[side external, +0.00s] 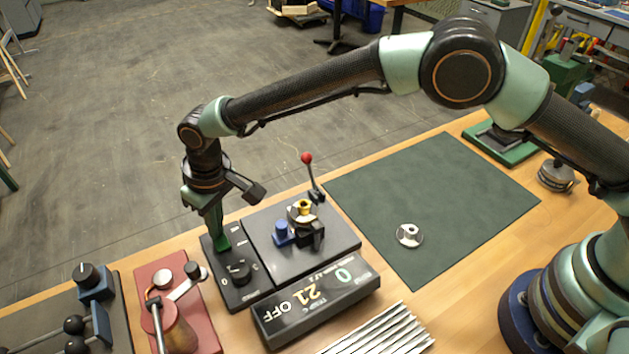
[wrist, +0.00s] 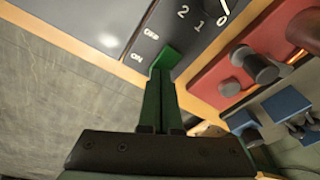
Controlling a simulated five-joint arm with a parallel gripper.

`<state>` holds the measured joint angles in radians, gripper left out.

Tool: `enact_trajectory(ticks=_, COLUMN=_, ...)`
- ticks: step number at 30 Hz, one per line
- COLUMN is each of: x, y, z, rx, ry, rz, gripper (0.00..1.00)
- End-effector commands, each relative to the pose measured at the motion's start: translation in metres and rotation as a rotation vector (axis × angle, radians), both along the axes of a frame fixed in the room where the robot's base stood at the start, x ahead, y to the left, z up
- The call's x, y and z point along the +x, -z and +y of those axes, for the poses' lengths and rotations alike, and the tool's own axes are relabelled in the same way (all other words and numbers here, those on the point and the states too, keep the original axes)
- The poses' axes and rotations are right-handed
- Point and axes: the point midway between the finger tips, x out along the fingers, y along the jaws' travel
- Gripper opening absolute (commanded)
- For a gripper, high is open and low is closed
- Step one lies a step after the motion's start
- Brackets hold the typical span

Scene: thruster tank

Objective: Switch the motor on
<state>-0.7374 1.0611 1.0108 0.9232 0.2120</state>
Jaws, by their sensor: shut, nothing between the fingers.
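The dark control panel (side external: 240,292) carries a round black knob (side external: 239,271). In the wrist view the panel (wrist: 190,28) shows the labels ON and OFF and a dial scale reading 2, 1, 0. My gripper (side external: 222,246) points down at the panel's far part, with its green fingers shut and empty. In the wrist view my gripper (wrist: 165,60) has its tips beside the ON and OFF labels; any switch there is hidden, and I cannot tell contact. The motor unit (side external: 302,214), with a brass top, stands on the dark plate. The display box (side external: 316,300) reads OFF.
A red-knobbed lever (side external: 309,175) rises behind the motor unit. A red-based device (side external: 172,310) stands close left of the panel. A green mat (side external: 440,195) holds a silver flanged disc (side external: 409,235). Metal strips (side external: 380,332) lie in front. The mat is mostly clear.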

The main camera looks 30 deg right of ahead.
Motion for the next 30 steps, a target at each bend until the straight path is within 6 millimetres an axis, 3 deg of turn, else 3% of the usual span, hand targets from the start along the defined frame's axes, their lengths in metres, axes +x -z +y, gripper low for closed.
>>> enact_trajectory(ticks=8, x=0.000, y=-0.001, z=0.000, rx=0.001, ry=0.000, rz=-0.001, gripper=0.00)
enact_trajectory(ticks=30, x=0.000, y=-0.055, z=0.000, rx=0.002, ry=0.000, rz=-0.001, gripper=0.00)
